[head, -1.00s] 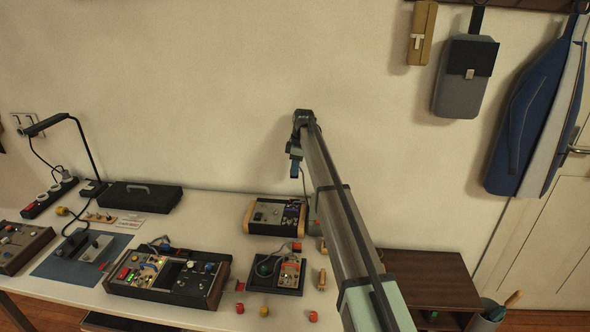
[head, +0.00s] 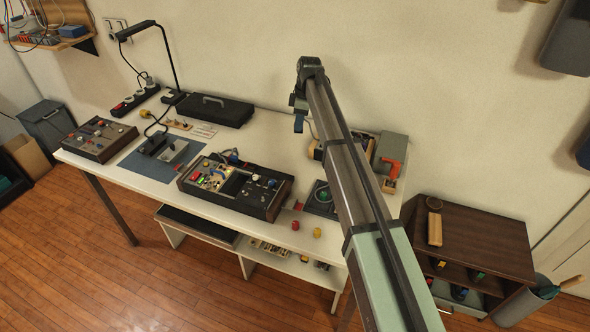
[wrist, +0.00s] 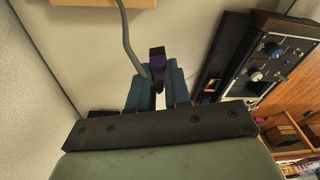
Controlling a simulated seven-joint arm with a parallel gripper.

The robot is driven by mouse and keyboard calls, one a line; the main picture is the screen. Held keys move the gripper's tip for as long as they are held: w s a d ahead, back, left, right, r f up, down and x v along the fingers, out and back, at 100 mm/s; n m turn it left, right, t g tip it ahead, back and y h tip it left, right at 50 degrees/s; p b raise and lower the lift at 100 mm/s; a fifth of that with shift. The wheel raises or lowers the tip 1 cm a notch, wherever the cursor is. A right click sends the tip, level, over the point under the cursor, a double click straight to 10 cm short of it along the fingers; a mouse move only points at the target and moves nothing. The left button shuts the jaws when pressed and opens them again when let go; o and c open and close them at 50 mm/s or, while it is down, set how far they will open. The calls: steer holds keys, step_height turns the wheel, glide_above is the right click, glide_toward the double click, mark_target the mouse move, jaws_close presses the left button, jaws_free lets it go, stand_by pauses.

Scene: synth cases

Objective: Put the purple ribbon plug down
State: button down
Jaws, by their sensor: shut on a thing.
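My gripper shows in the wrist view (wrist: 158,88) with its two blue fingers shut on the purple ribbon plug (wrist: 158,64). The plug is dark with a purple part, and its lower end is hidden between the fingers. A grey cable (wrist: 126,40) runs up past it on the left. In the head view my gripper (head: 298,122) is raised in front of the wall, above the back of the white workbench (head: 260,128). The plug cannot be made out in the head view.
A wood-sided control console (head: 270,200) stands at the bench's front, with a black case (head: 215,110) and lamp (head: 160,62) behind. A grey device with an orange handle (head: 390,155) is at the right. My arm hides part of the bench. Bare bench shows left of my gripper.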

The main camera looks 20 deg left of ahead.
steer(key=s+d+f+m, duration=0.1)
steer(key=s+d+f, duration=0.1)
steer(key=s, duration=0.6)
steer(key=shift+w+a+f+m+t, duration=0.15)
steer(key=shift+f+m, duration=0.2)
steer(key=shift+f, duration=1.25)
steer(key=shift+w+a+f+m+t, duration=0.15)
steer(key=shift+f+m, duration=0.15)
steer(key=shift+f, duration=1.3)
steer(key=shift+w+a+f+m, duration=0.15)
steer(key=shift+f+m, duration=0.2)
steer(key=shift+f, duration=1.25)
steer(key=shift+d+f, duration=0.1)
steer(key=shift+f, duration=0.05)
steer(key=c, duration=1.1)
jaws_free()
steer(key=r, duration=0.4)
steer(key=d+r, duration=0.1)
steer(key=r, duration=0.7)
steer(key=shift+d+r, duration=0.1)
steer(key=shift+d, duration=0.3)
